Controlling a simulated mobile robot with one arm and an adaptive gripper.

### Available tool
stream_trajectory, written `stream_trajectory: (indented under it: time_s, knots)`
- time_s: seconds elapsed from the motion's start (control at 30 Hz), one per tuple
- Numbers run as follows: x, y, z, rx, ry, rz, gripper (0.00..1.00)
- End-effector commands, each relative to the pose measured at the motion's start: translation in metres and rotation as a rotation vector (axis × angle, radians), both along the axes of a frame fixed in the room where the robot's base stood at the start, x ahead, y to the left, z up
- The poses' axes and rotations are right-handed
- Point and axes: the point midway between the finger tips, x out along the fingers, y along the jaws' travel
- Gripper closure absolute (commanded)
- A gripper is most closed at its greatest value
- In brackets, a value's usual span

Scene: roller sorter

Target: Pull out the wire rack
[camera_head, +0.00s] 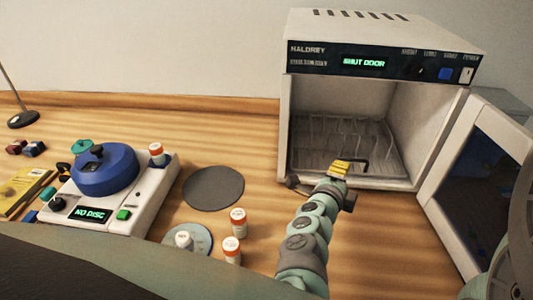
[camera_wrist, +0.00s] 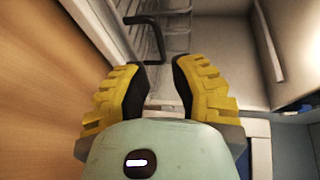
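The wire rack (camera_head: 345,140) stands inside the open white cabinet, low in its chamber. It also shows at the top of the wrist view (camera_wrist: 172,30). Its black bracket-shaped handle (camera_head: 362,167) sticks out at the front, near the opening. In the wrist view the handle (camera_wrist: 157,35) is just ahead of the yellow fingertips, with its near end about at the gap between them. My gripper (camera_head: 340,168) is at the cabinet mouth. In the wrist view my gripper (camera_wrist: 160,68) is open, with nothing held between its fingers.
The cabinet (camera_head: 300,130) reads "SHUT DOOR", and its door (camera_head: 470,195) is swung open to the right. To the left are a white machine (camera_head: 137,205) with a blue lid, a dark round mat (camera_head: 213,187) and several capped bottles. Bare wood lies before the cabinet.

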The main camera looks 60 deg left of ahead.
Motion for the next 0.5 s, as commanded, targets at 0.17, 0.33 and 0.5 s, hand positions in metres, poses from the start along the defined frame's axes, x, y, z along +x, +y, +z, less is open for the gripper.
stream_trajectory:
  time_s: [0.17,0.33,0.5]
  knots:
    - [0.02,0.01,-0.002,0.001,-0.002,0.0,0.77]
    - [0.035,0.016,-0.006,-0.001,-0.003,-0.001,0.77]
    - [0.049,0.023,-0.009,-0.001,-0.001,-0.001,0.77]
